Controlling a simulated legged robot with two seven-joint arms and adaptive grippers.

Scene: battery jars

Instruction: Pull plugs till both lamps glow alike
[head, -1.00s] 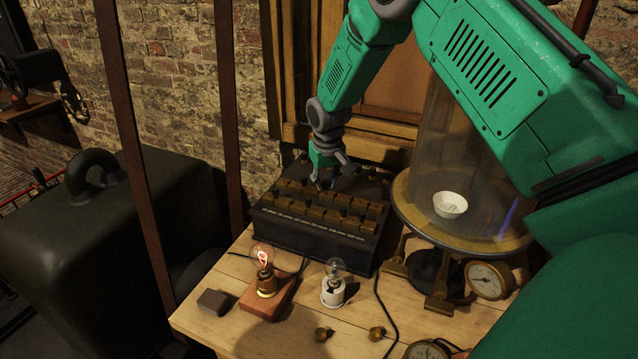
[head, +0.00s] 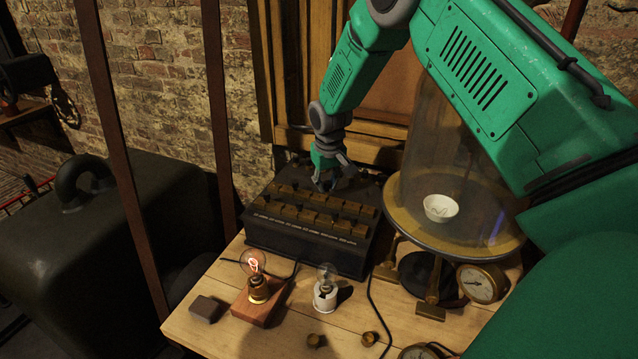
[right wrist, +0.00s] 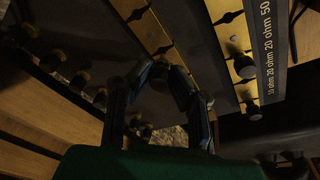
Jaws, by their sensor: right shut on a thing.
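The dark resistance box (head: 305,244) stands at the back of the table, with two rows of brass blocks and black-knobbed plugs on top. My right gripper (head: 328,182) is over its back row; in the right wrist view its fingers (right wrist: 174,82) are shut on a dark plug, mostly hidden. Whether the plug is still seated I cannot tell. A black plug knob (right wrist: 244,66) stands in the row beside the ohm labels. The left lamp (head: 254,270) on a wooden block glows orange-red. The right lamp (head: 326,290) in a white holder shows no clear glow. My left gripper is out of view.
A dark block (head: 206,309) lies at the left. A glass bell jar (head: 425,150) stands right of the box, with a dial gauge (head: 482,283) below it. Cables run near the lamps.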

